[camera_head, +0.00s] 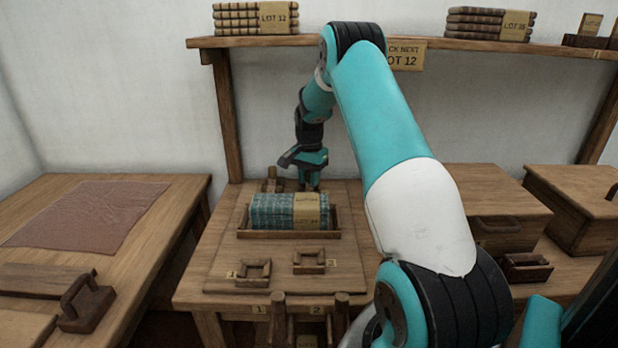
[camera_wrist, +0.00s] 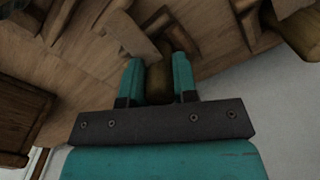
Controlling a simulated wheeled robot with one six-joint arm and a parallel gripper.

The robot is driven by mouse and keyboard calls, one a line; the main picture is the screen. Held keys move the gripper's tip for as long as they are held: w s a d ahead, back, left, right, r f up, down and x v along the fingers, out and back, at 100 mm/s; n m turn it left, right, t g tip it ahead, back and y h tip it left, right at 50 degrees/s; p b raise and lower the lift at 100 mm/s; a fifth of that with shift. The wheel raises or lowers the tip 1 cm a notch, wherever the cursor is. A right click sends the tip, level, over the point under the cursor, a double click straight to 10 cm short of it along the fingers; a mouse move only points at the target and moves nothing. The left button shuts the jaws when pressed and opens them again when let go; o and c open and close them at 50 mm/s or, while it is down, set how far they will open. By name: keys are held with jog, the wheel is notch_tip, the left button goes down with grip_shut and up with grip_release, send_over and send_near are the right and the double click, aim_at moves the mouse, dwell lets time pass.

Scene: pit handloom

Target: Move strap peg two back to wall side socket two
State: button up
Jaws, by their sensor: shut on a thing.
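My gripper (camera_head: 308,184) is at the back of the loom table, behind the blue cloth bundle, pointing down. In the wrist view its two teal fingers (camera_wrist: 157,75) are shut on a dull brown peg (camera_wrist: 158,84), taken to be strap peg two. In the head view the peg is hidden by my gripper and the bundle. Dark wooden pieces (camera_wrist: 181,40) lie just beyond the fingertips; I cannot tell whether the peg touches or sits in a socket. Another dark wooden peg and its holder (camera_head: 271,180) stand left of my gripper.
The tagged blue bundle (camera_head: 272,211) sits in a shallow tray (camera_head: 289,235) in front of my gripper. Two square wooden frames (camera_head: 252,272) (camera_head: 309,262) and two front posts (camera_head: 278,316) (camera_head: 341,314) stand nearer. A wall shelf (camera_head: 290,41) hangs above; a chest (camera_head: 497,207) stands right.

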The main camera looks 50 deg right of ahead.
jog(key=o, duration=1)
jog(key=shift+r, duration=0.1)
notch_tip(320, 180, up, 7)
jog(key=shift+r, duration=0.2)
jog(key=shift+a, duration=0.1)
